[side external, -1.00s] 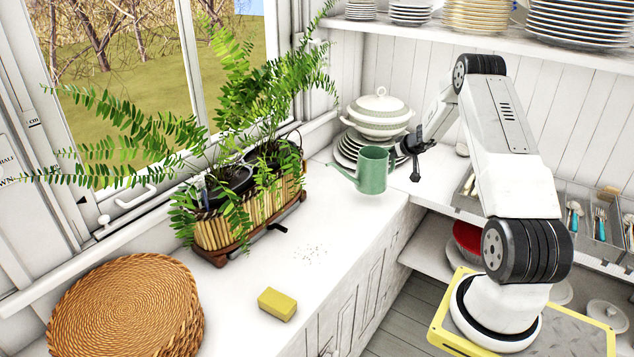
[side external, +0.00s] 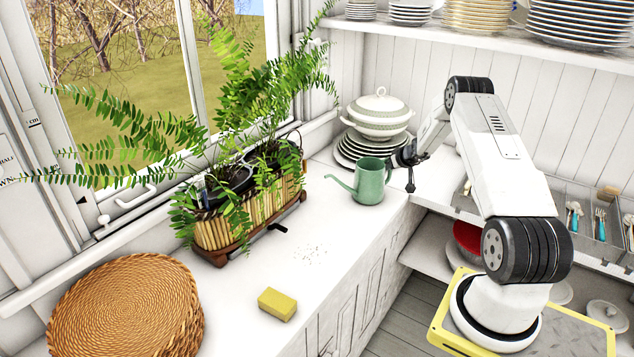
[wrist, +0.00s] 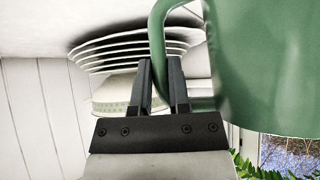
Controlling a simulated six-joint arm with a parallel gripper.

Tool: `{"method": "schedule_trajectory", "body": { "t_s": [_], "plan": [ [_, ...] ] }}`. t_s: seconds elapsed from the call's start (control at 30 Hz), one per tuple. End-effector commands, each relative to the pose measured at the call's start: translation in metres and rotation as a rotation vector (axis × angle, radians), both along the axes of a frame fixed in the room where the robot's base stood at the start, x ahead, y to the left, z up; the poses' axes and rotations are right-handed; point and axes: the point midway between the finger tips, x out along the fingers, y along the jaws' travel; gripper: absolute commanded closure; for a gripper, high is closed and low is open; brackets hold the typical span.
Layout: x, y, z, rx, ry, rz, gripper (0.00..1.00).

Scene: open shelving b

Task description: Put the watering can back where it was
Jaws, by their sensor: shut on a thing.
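The green watering can (side external: 371,184) is upright at the counter's right part, in front of the plate stack, with its spout pointing left. I cannot tell for sure whether its base touches the counter. My gripper (side external: 394,161) is on its right side, shut on its handle. In the wrist view, the fingers of my gripper (wrist: 161,75) stand on either side of the green handle (wrist: 157,40), and the can's body (wrist: 262,65) fills the right of the picture.
A stack of plates (side external: 350,153) with a lidded tureen (side external: 379,119) stands close behind the can. A planter of ferns (side external: 225,228) stands to the left. A yellow sponge (side external: 277,304) and a wicker basket (side external: 125,305) are nearer. The counter (side external: 320,275) between is mostly clear.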

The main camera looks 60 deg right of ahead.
Motion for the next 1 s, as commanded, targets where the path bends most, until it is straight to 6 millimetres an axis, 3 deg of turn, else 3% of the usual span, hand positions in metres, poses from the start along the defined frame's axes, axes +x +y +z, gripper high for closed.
{"method": "schedule_trajectory", "body": {
  "t_s": [0.43, 0.47, 0.53, 0.57, 1.0],
  "plan": [
    [0.0004, -0.0006, -0.0028, -0.001, -0.003, -0.001, 1.0],
    [0.0, 0.0, -0.0037, 0.0, 0.0, 0.0, 0.69],
    [0.0, -0.0001, -0.0035, 0.0, 0.0, 0.0, 0.47],
    [0.0, -0.0001, -0.0035, 0.0, 0.0, 0.0, 0.43],
    [0.0001, -0.0003, 0.0003, -0.001, 0.0, 0.001, 0.43]
  ]
}}
